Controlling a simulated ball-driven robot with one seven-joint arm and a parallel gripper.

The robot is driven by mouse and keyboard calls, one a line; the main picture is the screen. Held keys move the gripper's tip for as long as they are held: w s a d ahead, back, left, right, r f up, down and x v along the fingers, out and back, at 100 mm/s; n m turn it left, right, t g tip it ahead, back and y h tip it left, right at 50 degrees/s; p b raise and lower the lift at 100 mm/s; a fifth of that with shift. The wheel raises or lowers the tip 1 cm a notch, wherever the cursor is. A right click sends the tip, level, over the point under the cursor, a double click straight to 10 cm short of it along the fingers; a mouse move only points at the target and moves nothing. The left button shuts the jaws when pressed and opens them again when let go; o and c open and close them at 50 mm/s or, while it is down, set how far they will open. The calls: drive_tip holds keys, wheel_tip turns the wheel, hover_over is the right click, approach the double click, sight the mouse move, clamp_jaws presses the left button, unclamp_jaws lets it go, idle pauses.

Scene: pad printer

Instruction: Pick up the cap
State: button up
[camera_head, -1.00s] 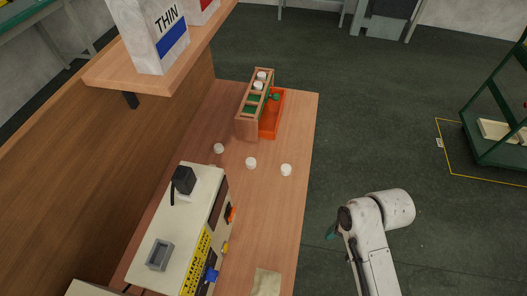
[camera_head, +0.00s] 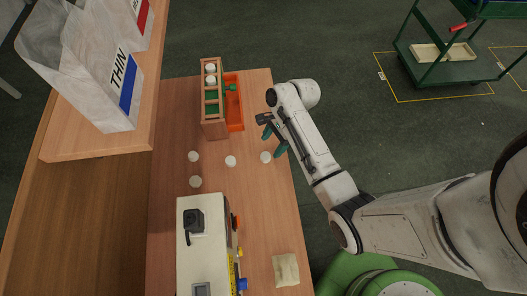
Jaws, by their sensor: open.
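Several small white caps lie on the wooden table: one near the right edge (camera_head: 266,157), one in the middle (camera_head: 230,161), and two on the left (camera_head: 193,156) and (camera_head: 195,181). Which of them the task means I cannot tell. More white round pieces sit in the far end of the wooden rack (camera_head: 210,69). My gripper (camera_head: 274,134) is open, its teal fingers over the table's right edge. It is just beyond the right-hand cap in the picture, apparently above table height and with nothing visible between the fingers.
An orange tray (camera_head: 237,118) with a green item stands beside the wooden rack. The cream pad printer (camera_head: 203,250) stands nearer, with a beige cloth (camera_head: 286,270) to its right. A shelf (camera_head: 87,146) carrying bags overhangs the left.

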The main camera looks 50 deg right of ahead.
sight(266, 156)
drive_tip(key=shift+x, duration=2.95)
drive_tip(key=shift+s, duration=0.1)
drive_tip(key=shift+c, duration=0.3)
drive_tip(key=c, duration=1.1)
